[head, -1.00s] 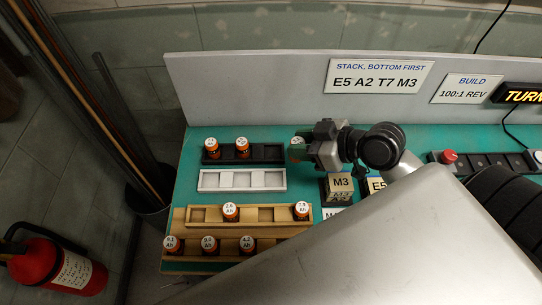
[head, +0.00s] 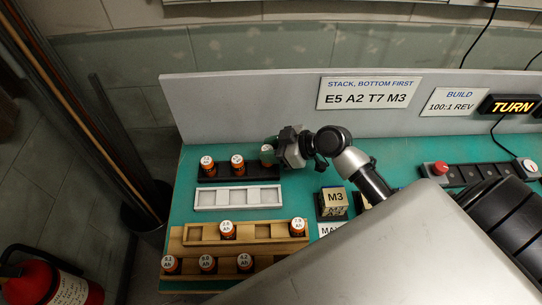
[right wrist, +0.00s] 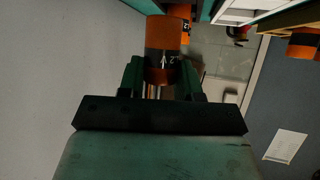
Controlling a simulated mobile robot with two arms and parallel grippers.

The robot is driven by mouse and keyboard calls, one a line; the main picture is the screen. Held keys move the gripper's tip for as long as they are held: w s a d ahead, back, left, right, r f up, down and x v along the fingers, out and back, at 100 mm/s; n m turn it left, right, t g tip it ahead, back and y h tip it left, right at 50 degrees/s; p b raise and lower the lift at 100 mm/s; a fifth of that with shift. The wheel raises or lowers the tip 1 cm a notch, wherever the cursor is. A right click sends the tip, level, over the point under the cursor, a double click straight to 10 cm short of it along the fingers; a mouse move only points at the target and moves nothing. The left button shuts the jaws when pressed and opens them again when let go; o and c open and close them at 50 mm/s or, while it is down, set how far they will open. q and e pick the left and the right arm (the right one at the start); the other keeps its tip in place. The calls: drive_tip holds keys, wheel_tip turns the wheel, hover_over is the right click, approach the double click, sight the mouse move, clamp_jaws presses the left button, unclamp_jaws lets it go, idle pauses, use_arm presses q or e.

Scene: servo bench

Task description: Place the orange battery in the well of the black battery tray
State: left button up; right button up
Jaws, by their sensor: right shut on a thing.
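The black battery tray (head: 222,179) lies at the back left of the bench in the head view. Two orange batteries, a left one (head: 207,167) and a middle one (head: 237,166), stand in it. My right gripper (head: 272,152) is shut on another orange battery (head: 267,157), over or at the tray's right end. I cannot tell whether this battery touches the tray; the gripper partly hides it. In the right wrist view the held battery (right wrist: 163,42), orange with a dark band, sits between the fingers (right wrist: 161,78). My left gripper is not in view.
A white tray (head: 238,206), empty, lies in front of the black one. Wooden trays (head: 262,231) with several batteries are nearer. An M3 block (head: 334,198) stands to the right. The grey back panel (head: 240,105) rises behind the trays.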

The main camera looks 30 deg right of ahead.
wheel_tip(320, 180, down, 3)
drive_tip(key=shift+f+p, duration=0.2)
drive_tip(key=shift+p, duration=0.15)
drive_tip(key=shift+f, duration=0.1)
drive_tip(key=shift+f, duration=0.1)
drive_tip(key=o, duration=1)
drive_tip(key=shift+c, duration=0.2)
drive_tip(key=b+v, duration=0.2)
drive_tip(key=v, duration=1)
drive_tip(key=shift+b, duration=0.3)
